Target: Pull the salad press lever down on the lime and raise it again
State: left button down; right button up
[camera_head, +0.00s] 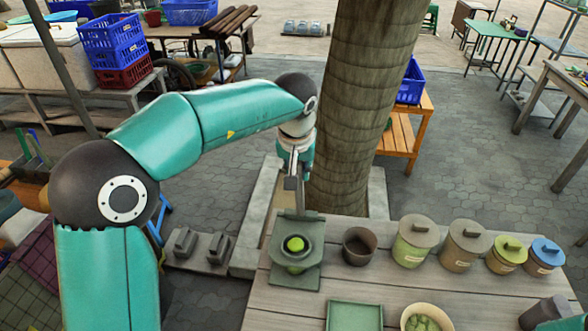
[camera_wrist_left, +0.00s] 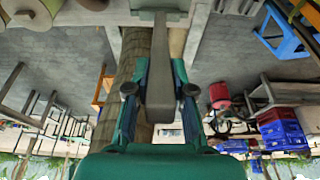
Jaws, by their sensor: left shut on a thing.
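The salad press (camera_head: 296,277) stands on the near left part of the wooden table (camera_head: 262,310), in front of the tree. A bright green lime (camera_head: 295,244) sits in its round dark cup. The lever (camera_head: 291,184) stands up steeply from the back of the press, and in the left wrist view the grey lever (camera_wrist_left: 161,85) runs between the two fingers. My left gripper (camera_head: 297,160) is shut on the upper part of the lever, above and behind the lime. My right gripper is not in view.
A dark empty-looking pot (camera_head: 357,246) stands right of the press, followed by several lidded jars (camera_head: 416,241). A green tray (camera_head: 354,316) and a bowl of green pieces (camera_head: 425,318) are at the front. The tree trunk (camera_head: 362,110) rises close behind the press.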

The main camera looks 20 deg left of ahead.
pick_arm(q)
jog(key=c, duration=1.4)
grip_release()
jog(key=shift+w+a+r, duration=0.1)
jog(key=shift+w, duration=0.05)
jog(key=o, duration=0.4)
jog(key=shift+w, duration=0.15)
jog(key=shift+s, duration=0.2)
jog(key=shift+r, duration=0.45)
jog(key=v, duration=1)
jog(key=shift+s+r, duration=0.25)
jog(key=shift+r, duration=0.1)
